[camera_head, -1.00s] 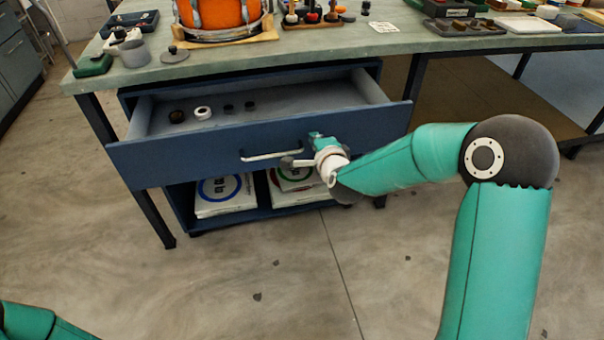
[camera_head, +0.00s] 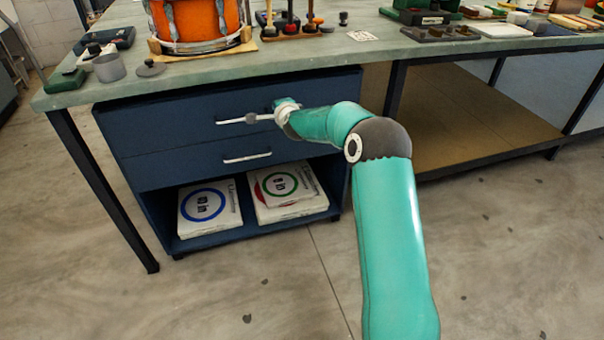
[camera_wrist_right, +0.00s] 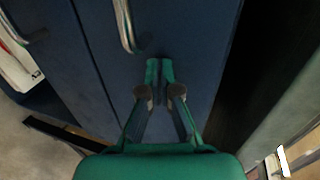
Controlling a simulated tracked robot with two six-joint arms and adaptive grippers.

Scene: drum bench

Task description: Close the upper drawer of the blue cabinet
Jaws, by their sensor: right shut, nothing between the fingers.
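The blue cabinet (camera_head: 125,138) stands under the bench. Its upper drawer (camera_head: 180,130) is in, its front level with the cabinet face and its inside hidden. The upper drawer's bar handle (camera_head: 232,121) is at the front's middle. My right gripper (camera_head: 268,116) is at the upper drawer's front, at the right end of the handle. In the right wrist view my right gripper (camera_wrist_right: 160,66) has its fingertips together and empty, against or very near the blue front, beside the handle (camera_wrist_right: 124,25). My left gripper is not in view.
The lower drawer (camera_head: 190,162) is shut, with its own handle (camera_head: 247,157). White boxes (camera_head: 208,206) lie on the open shelf below. The green bench top (camera_head: 300,52) holds an orange drum (camera_head: 196,18) and small tools. Floor in front is clear.

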